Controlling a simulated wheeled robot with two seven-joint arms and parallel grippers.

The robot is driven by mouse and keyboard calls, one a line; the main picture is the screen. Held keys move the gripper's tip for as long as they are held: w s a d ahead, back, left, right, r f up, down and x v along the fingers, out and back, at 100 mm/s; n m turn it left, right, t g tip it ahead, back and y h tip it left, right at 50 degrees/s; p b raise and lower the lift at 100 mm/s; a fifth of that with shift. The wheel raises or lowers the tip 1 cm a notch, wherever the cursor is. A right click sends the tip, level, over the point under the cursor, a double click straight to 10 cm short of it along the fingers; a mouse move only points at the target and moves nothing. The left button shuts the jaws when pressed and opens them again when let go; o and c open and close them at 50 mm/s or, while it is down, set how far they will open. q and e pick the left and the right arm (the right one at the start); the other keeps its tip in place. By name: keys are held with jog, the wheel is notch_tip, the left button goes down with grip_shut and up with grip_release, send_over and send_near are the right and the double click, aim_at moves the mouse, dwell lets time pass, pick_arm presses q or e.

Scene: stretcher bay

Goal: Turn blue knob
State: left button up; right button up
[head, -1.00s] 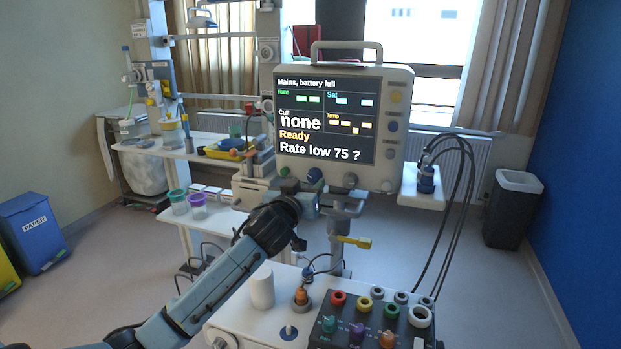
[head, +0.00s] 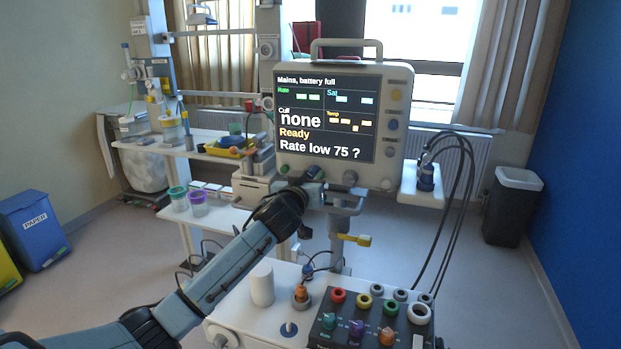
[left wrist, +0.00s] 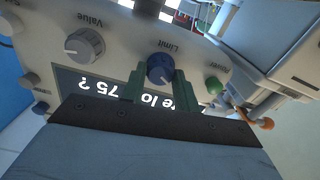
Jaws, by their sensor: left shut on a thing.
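The monitor (head: 399,130) stands in the middle of the head view, with a row of knobs along its lower front edge. In the left wrist view the blue knob (left wrist: 160,67) sits under the label "Limit", with a white mark on its face. My left gripper (left wrist: 159,86) has its green fingers on either side of this knob and is shut on it. In the head view my left gripper (head: 314,179) is at the monitor's lower edge and mostly hides the knob. The screen reads "Ready" and "Rate low 75 ?". My right gripper is not in view.
In the left wrist view a grey "Value" knob (left wrist: 85,46) and a green "Power" button (left wrist: 213,86) flank the blue knob. A control box with coloured knobs (head: 368,319) and a white cylinder (head: 261,284) are on the cart below. A yellow lever (head: 356,240) sticks out under the monitor.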

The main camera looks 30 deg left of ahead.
pick_arm(q)
jog(key=shift+c, duration=0.4)
jog(key=m+p, duration=0.2)
jog(key=m, duration=0.1)
jog(key=shift+m, duration=0.3)
jog(key=shift+m+p, duration=0.7)
jog(key=shift+m, duration=1.4)
jog(key=o, duration=1)
